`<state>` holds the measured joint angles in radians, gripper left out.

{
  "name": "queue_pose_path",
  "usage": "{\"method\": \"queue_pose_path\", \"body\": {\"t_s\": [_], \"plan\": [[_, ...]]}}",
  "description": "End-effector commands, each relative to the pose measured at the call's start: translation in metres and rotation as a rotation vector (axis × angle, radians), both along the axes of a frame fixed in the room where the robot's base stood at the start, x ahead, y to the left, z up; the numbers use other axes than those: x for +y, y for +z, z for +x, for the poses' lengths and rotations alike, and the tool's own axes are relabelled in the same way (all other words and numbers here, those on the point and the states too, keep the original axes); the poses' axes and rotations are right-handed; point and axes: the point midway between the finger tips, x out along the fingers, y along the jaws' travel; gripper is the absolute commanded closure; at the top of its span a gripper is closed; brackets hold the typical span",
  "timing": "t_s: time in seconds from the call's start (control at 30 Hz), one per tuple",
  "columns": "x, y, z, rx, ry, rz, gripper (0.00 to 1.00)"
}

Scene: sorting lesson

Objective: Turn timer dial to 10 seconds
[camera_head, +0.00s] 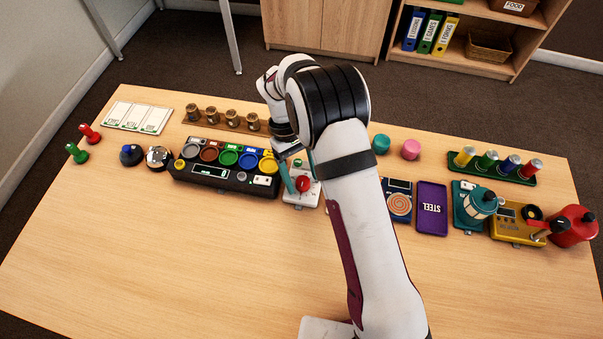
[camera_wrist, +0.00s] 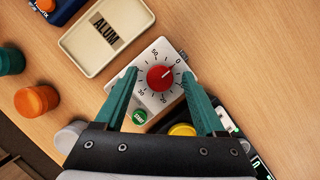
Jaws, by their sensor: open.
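The timer (camera_head: 301,189) is a white box with a red dial on the table, partly hidden by my arm in the head view. In the wrist view the timer (camera_wrist: 148,71) shows its red dial (camera_wrist: 161,77), a number ring with 0, 20, 30 and 50 readable, and a green start button (camera_wrist: 139,116). A white mark on the dial points toward the upper right, near the 0. My gripper (camera_wrist: 163,83) is open, its two teal fingers on either side of the dial with gaps to it. In the head view my gripper (camera_head: 294,178) is over the timer.
A cream ALUM tray (camera_wrist: 107,33) lies beside the timer. A black panel with coloured buttons (camera_head: 222,178) stands left of it. A purple STEEL tray (camera_head: 432,208) and several devices are to the right. The table front (camera_head: 150,270) is clear.

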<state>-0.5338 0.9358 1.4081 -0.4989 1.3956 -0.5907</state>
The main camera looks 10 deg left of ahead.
Motion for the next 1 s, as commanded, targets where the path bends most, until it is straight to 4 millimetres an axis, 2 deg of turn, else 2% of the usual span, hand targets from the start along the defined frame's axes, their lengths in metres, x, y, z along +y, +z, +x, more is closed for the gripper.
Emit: {"method": "queue_pose_path", "body": {"t_s": [0.07, 0.47, 0.77, 1.0], "plan": [[0.0001, 0.0002, 0.0001, 0.0, 0.0, 0.0, 0.28], [0.0003, 0.0006, 0.0003, 0.0, 0.001, 0.001, 1.0], [0.0002, 0.0008, 0.0005, 0.0, -0.02, 0.001, 1.0], [-0.0003, 0.0009, 0.0014, 0.0, -0.139, 0.0, 1.0]]}}
